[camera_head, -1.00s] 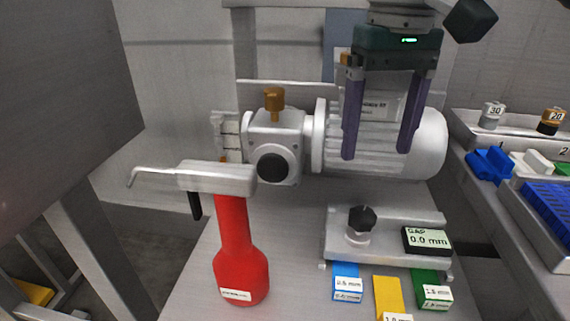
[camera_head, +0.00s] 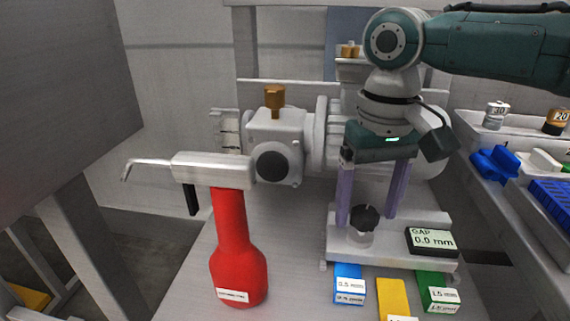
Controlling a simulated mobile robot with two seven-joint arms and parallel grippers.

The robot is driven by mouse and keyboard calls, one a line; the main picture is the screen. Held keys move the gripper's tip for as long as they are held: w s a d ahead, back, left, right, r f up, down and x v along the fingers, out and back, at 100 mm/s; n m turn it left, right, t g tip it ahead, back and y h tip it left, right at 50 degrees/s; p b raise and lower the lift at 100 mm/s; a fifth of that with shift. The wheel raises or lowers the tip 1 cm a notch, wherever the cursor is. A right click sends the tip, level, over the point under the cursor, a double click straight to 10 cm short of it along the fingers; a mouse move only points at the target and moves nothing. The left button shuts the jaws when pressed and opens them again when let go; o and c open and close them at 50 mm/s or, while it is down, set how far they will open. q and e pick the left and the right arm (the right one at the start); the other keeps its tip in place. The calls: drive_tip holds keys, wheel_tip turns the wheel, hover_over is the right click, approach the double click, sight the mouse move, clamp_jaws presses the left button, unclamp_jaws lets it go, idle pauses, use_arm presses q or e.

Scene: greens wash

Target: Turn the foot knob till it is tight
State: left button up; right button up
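The foot knob, a black lobed knob (camera_head: 365,217) on a light metal collar, stands on the grey motor foot plate (camera_head: 390,262). My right gripper (camera_head: 367,222) points down, its two purple fingers spread wide. Its fingertips show on either side of the knob in the picture; I cannot tell whether they are level with it, and no contact shows. The grey motor (camera_head: 430,165) behind is partly hidden by my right arm. My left gripper is not in view.
A red-handled tool (camera_head: 238,270) stands at the left front. Blue (camera_head: 349,285), yellow (camera_head: 394,298) and green (camera_head: 436,291) labelled shims lie before the foot. A brass-capped pump housing (camera_head: 274,140) is behind. A side bench with blue parts (camera_head: 494,162) is at right.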

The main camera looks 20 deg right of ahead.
clamp_jaws()
drive_tip(key=shift+r+n+p, duration=0.25)
drive_tip(key=shift+n+p, duration=0.45)
drive_tip(key=shift+p, duration=0.55)
drive_tip(key=shift+n, duration=0.3)
drive_tip(key=shift+f+n, duration=0.25)
drive_tip(key=shift+n, duration=0.05)
